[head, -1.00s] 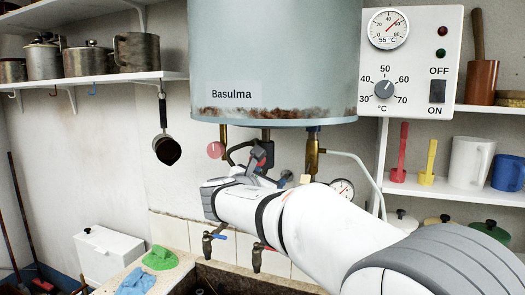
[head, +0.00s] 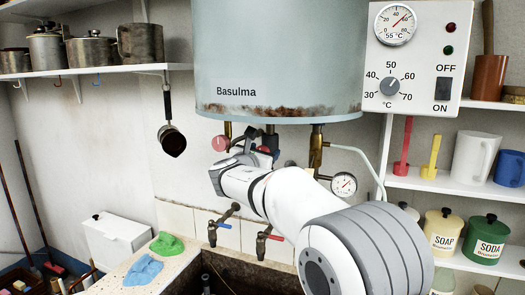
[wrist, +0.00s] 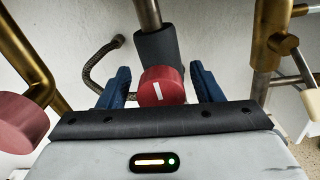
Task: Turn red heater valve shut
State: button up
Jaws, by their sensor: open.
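In the wrist view, a red round knob (wrist: 162,87) with a white bar mark sits between the two blue fingers of my gripper (wrist: 163,88), below a dark sleeve on a grey pipe. The fingers are open on either side of it; I cannot tell whether they touch it. A duller red knob (wrist: 22,122) is on the brass pipe at left, outside the jaws. It also shows in the head view (head: 221,143), under the pale blue heater tank (head: 278,62). My gripper (head: 263,156) is under the tank in the head view, where my arm partly hides it.
Brass pipes stand on both sides of my gripper, with a pressure gauge (head: 343,184) to the right. A blue-handled tap (head: 220,226) and a red-handled tap (head: 265,240) are below, over the stone trough. A control box (head: 413,55) hangs at upper right.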

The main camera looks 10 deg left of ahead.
jog(key=c, duration=1)
